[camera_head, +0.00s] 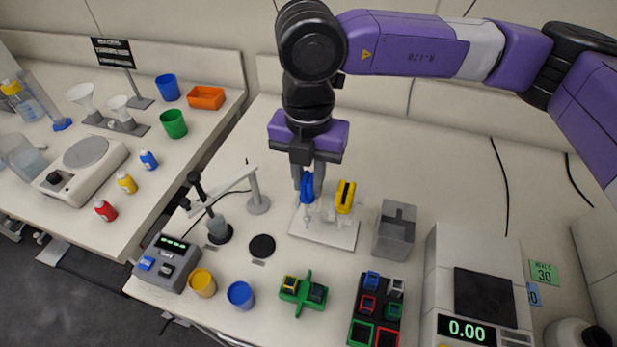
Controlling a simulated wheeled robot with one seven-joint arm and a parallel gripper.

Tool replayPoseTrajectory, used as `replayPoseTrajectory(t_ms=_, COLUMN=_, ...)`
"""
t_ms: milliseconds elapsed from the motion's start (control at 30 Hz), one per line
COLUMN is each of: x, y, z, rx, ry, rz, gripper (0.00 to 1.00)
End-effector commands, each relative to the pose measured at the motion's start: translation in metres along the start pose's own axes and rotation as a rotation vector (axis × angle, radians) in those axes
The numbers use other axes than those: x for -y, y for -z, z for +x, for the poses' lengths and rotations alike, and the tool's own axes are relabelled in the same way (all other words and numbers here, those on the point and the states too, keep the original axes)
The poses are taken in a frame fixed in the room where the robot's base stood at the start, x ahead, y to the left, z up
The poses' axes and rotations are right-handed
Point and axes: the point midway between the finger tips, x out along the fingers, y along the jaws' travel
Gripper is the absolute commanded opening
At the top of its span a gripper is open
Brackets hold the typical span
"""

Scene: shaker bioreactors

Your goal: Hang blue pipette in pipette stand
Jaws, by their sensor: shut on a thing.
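My gripper (308,180) points down over the middle of the bench and is shut on the blue pipette (307,188). The blue pipette is held upright at the left part of the pipette stand (323,234), which has a pale flat base. A yellow pipette (345,197) sits upright in the stand, just right of the blue one. I cannot tell whether the blue pipette touches the stand's holder, as the pale parts there are small and blend together.
A grey box (396,230) stands close right of the stand. A black disc (262,246), a green cross-shaped holder (303,291) and a balance (470,290) are nearer the front. The bench behind the stand is clear.

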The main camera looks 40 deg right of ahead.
Motion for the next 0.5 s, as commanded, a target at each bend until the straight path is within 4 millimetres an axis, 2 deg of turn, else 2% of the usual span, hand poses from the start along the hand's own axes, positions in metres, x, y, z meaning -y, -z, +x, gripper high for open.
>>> replayPoseTrajectory(t_ms=367, x=-0.0001, y=0.0001, z=0.0014, rx=0.000, ry=0.000, rz=0.000, gripper=0.00)
replayPoseTrajectory(t_ms=400, x=-0.0001, y=0.0001, z=0.0015, rx=0.000, ry=0.000, rz=0.000, gripper=0.23)
replayPoseTrajectory(t_ms=500, x=0.0000, y=0.0001, z=0.0015, rx=0.000, ry=0.000, rz=0.000, gripper=0.43)
